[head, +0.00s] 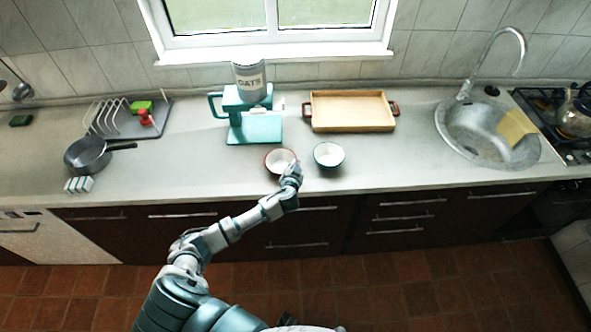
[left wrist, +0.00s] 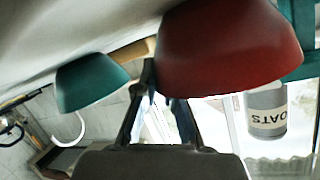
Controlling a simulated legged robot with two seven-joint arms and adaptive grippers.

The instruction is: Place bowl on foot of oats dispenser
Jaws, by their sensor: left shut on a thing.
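The oats dispenser has a grey canister (head: 249,82) labelled OATS on a teal stand, with a flat teal foot (head: 255,131) on the counter. Its canister also shows in the left wrist view (left wrist: 266,112). A red bowl with a white inside (head: 278,160) is in front of the foot and apart from it. My left gripper (head: 292,172) is shut on its right side; the bowl fills the upper right of the left wrist view (left wrist: 228,48). I cannot tell whether it touches the counter. The fingertips (left wrist: 158,85) are partly hidden. My right gripper is not in view.
A teal bowl (head: 329,155) stands close to the right of my gripper. A wooden tray (head: 351,111) is behind it. A dish rack (head: 130,118) and grey pan (head: 88,155) stand left; the sink (head: 487,133) is right. Counter between pan and dispenser is clear.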

